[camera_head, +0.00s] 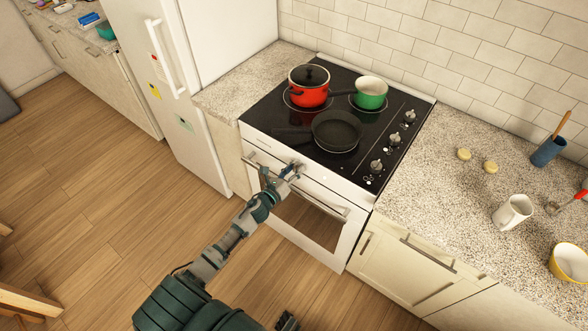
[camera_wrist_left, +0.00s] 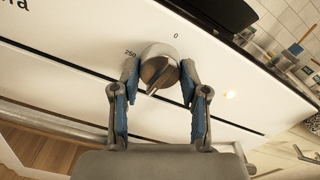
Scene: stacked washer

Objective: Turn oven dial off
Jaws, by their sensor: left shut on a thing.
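The oven dial (camera_wrist_left: 159,66) is a round silver knob on the white front panel (camera_wrist_left: 70,42) of the stove. My left gripper (camera_wrist_left: 158,82) is shut on it, with a blue-padded finger at each side. The marks "0" and "250" show on the panel above and left of the dial. The dial's raised ridge slants, with one end toward the lower left. In the head view my left gripper (camera_head: 294,169) is at the stove's front panel, above the oven door (camera_head: 300,218), and hides the dial.
The cooktop holds a red pot (camera_head: 308,88), a green pot (camera_head: 370,93) and a black pan (camera_head: 336,131). Several cooktop knobs (camera_head: 376,166) line its right side. The oven handle (camera_head: 325,208) runs below the panel.

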